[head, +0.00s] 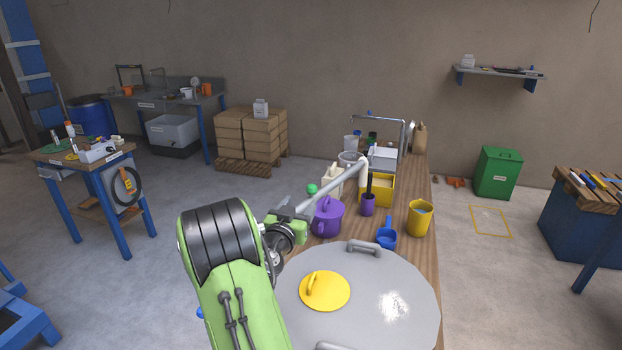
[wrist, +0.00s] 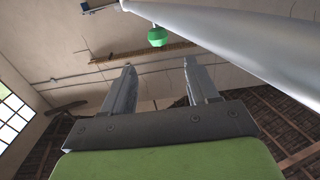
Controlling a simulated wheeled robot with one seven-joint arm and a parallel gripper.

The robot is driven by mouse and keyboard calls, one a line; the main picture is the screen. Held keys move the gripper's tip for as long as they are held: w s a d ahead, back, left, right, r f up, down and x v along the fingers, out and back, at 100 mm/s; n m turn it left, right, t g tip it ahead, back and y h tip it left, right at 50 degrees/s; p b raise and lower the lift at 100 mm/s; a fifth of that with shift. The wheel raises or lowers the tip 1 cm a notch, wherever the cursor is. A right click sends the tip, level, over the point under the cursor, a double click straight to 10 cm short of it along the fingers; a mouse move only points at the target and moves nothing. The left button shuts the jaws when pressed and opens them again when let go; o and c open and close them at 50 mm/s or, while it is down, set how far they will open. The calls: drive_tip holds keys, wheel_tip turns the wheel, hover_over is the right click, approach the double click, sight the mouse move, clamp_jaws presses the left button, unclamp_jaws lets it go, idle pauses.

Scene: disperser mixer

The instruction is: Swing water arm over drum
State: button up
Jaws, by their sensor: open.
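The water arm (head: 335,187) looks to be the grey pipe slanting up from near my gripper to a bent, pale downward end. In the wrist view a large pale pipe (wrist: 230,40) crosses the upper right, outside my fingers. A green ball knob (head: 312,189) shows beside the pipe; it also shows in the wrist view (wrist: 157,37), beyond my fingertips. My gripper (wrist: 162,75) is open, with nothing between its fingers. In the head view my gripper (head: 290,212) is partly hidden by my arm. The drum is probably under the large round grey lid (head: 360,310) in front.
A yellow cap (head: 325,291) with a handle lies on the grey lid. A purple pot (head: 327,217), a blue scoop (head: 387,235) and a yellow cup (head: 420,218) stand on the wooden bench (head: 410,178) close by. A thin metal tap (head: 403,140) stands farther back.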

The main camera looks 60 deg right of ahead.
sight(310, 188)
drive_tip(key=d+p, duration=0.1)
drive_tip(key=d, duration=0.2)
drive_tip(key=w+d+p, duration=0.1)
drive_tip(key=d+p, duration=0.1)
drive_tip(key=d, duration=0.2)
drive_tip(key=d+p, duration=0.2)
drive_tip(key=d, duration=0.2)
drive_tip(key=shift+w+r, duration=0.1)
drive_tip(key=shift+w, duration=0.2)
drive_tip(key=shift+a, duration=0.1)
clamp_jaws()
